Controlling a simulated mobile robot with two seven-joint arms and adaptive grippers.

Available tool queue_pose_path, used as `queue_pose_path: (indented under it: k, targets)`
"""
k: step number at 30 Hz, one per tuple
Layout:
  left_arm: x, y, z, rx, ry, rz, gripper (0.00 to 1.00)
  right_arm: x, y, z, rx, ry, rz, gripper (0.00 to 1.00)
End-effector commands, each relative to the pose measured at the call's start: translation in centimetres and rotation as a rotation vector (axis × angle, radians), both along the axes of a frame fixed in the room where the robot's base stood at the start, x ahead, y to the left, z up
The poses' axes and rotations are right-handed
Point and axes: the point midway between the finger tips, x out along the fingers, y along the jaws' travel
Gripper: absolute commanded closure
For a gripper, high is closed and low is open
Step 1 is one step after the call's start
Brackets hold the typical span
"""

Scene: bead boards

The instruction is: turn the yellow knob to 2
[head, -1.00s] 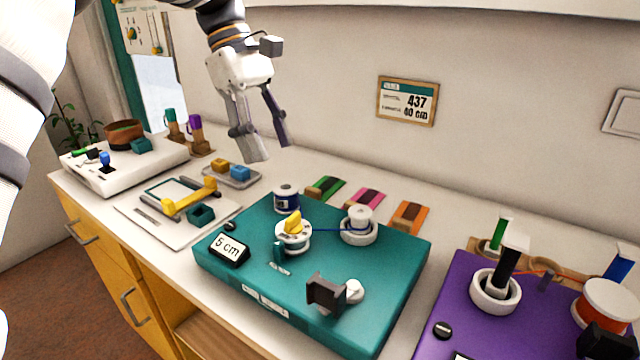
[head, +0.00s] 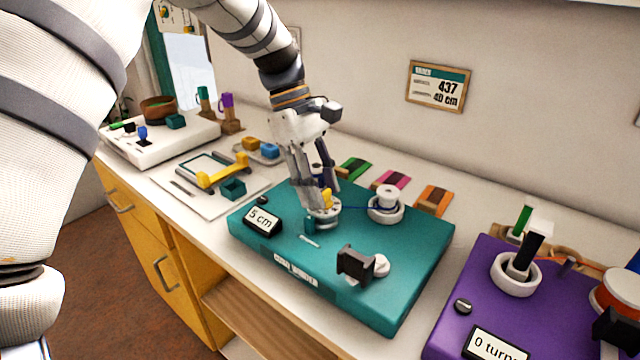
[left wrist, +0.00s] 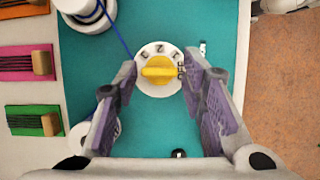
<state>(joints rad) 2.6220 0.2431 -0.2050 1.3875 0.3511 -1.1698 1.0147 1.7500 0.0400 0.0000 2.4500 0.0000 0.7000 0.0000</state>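The yellow knob (left wrist: 158,71) sits on a white round dial (left wrist: 150,87) on the teal board (head: 385,290). In the left wrist view its ridge lies crosswise, one end toward the OFF mark. The 2 is on the upper part of the dial, off the ridge's line. My left gripper (left wrist: 160,73) is open and pointed down over the dial, with one finger on each side of the knob. Small gaps show between fingers and ridge. In the head view the knob (head: 327,199) is partly hidden by the fingers. My right gripper is not in view.
A white spool (head: 387,192) with blue cord, a dark clamp (head: 354,264) and a "5 cm" display (head: 262,221) are on the teal board. A purple board (head: 454,333) stands to the right. Coloured thread cards (head: 391,180) lie behind.

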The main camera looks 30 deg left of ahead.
Motion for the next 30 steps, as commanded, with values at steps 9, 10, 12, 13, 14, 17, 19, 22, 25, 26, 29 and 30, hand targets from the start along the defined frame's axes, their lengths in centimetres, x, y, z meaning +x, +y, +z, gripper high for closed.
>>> queue_pose_path:
  k: [9, 10, 12, 13, 14, 17, 19, 22, 25, 26, 29, 30]
  targets:
    - [0.01, 0.02, 0.01, 0.0, 0.001, -0.004, 1.0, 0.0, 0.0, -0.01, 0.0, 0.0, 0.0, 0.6]
    - [0.01, 0.01, 0.01, 0.0, 0.0, -0.007, 1.0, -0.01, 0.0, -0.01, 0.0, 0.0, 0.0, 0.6]
    - [0.03, 0.02, -0.01, 0.0, 0.0, -0.021, 1.0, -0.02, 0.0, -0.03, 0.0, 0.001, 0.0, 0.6]
    - [0.04, 0.0, -0.01, -0.001, 0.0, -0.029, 1.0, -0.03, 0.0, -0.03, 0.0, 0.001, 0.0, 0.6]
    - [0.06, -0.01, -0.02, -0.001, 0.0, -0.039, 1.0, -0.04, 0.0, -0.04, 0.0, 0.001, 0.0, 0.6]
    - [0.11, -0.01, -0.09, -0.001, 0.002, -0.087, 1.0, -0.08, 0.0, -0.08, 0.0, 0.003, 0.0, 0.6]
    - [0.16, 0.0, -0.1, -0.001, 0.002, -0.133, 1.0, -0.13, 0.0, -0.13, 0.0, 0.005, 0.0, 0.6]
    - [0.23, -0.03, -0.16, 0.0, 0.004, -0.214, 1.0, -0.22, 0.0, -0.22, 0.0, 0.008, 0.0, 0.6]
    - [0.31, -0.04, -0.17, 0.0, 0.004, -0.306, 1.0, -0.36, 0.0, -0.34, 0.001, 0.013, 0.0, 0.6]
    - [0.35, -0.06, -0.19, -0.001, 0.003, -0.335, 1.0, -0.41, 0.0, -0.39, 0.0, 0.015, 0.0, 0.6]
    - [0.4, -0.11, -0.24, -0.001, 0.005, -0.431, 1.0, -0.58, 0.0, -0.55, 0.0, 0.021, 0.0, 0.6]
    - [0.43, -0.1, -0.24, 0.0, 0.004, -0.468, 1.0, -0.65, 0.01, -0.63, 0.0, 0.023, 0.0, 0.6]
